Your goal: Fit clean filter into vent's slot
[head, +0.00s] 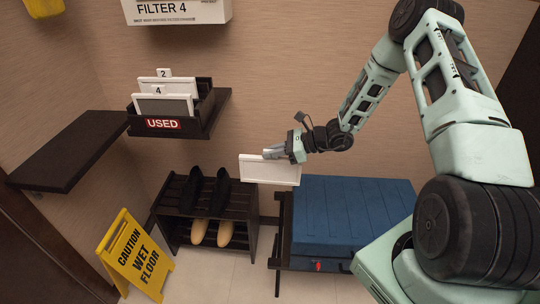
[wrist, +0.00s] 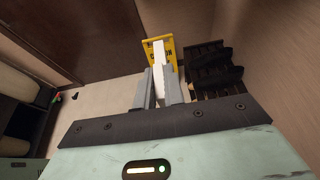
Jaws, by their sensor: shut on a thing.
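My gripper (head: 276,152) is shut on a white-framed flat filter (head: 268,171), holding it in the air in front of the wall, above the gap between the shoe rack and the blue suitcase. In the wrist view the filter (wrist: 159,52) shows edge-on between the two fingers of my gripper (wrist: 158,84). A white vent housing (head: 178,11) marked "FILTER 4" is on the wall at the top of the head view. Its top is cut off, and no slot can be made out.
A dark "USED" tray (head: 197,128) on the wall holds white filters tagged 2 and 4. A dark shelf (head: 68,150) is at left. Below are a wet-floor sign (head: 137,254), a shoe rack (head: 183,222) and a blue suitcase (head: 350,212).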

